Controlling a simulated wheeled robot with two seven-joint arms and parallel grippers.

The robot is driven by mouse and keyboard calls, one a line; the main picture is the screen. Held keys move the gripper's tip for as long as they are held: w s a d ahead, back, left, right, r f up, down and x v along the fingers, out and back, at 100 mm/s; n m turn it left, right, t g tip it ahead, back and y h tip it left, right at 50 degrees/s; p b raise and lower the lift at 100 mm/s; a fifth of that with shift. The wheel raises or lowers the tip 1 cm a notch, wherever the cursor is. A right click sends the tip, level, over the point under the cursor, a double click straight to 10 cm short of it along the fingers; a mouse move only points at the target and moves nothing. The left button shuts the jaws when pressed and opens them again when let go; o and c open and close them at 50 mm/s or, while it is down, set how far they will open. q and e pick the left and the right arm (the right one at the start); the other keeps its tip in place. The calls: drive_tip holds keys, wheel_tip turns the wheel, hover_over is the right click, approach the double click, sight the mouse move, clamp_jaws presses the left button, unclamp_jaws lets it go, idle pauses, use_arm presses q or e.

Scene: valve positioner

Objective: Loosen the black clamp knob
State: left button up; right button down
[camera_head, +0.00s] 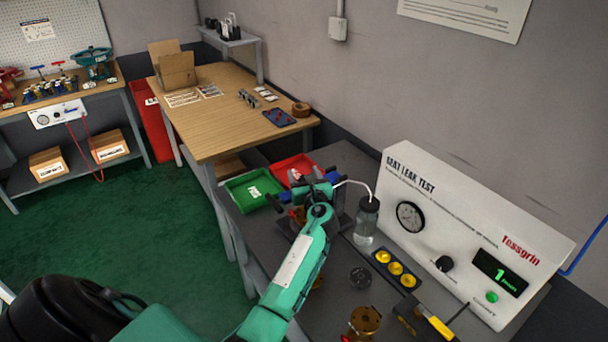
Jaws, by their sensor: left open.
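My left arm reaches up from the bottom of the head view, and its open gripper (302,188) is over the back of the grey bench, near the green and red trays. The gripper and wrist cover much of the fixture there; only small brass and red parts show around them. I cannot make out the black clamp knob for certain or tell whether the gripper touches it. A small round black part (360,277) lies on the bench, apart from the gripper. My right gripper is not in view.
The white seat leak test unit (470,240), with a gauge and black dial, stands at right. A clear bottle (367,222) with a tube is close right of the gripper. A green tray (252,188), red tray (293,168) and brass part (364,322) are on the bench.

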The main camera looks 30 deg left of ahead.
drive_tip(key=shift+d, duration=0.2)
use_arm(q)
drive_tip(key=c, duration=1)
drive_tip(key=shift+o, duration=0.2)
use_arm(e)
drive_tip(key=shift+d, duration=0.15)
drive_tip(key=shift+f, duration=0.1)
use_arm(q)
drive_tip(key=shift+s+f+n+g+y+b, duration=0.1)
drive_tip(key=shift+n+g+y+b, duration=0.6)
drive_tip(key=shift+g, duration=0.2)
drive_tip(key=n+g, duration=0.1)
drive_tip(key=n+g+y+b, duration=0.1)
drive_tip(key=g, duration=0.1)
drive_tip(key=shift+s+a+y, duration=0.15)
drive_tip(key=shift+y, duration=0.15)
drive_tip(key=n+g, duration=0.1)
drive_tip(key=g, duration=0.1)
drive_tip(key=n+g+y+b, duration=0.1)
drive_tip(key=g, duration=0.1)
drive_tip(key=n+g+b, duration=0.1)
drive_tip(key=n+g, duration=0.1)
drive_tip(key=shift+s, duration=0.3)
drive_tip(key=shift+s+n+g+b, duration=0.15)
drive_tip(key=shift+n+g+b, duration=0.3)
drive_tip(key=shift+n+g, duration=0.5)
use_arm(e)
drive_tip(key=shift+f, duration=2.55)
use_arm(q)
drive_tip(key=shift+g, duration=0.45)
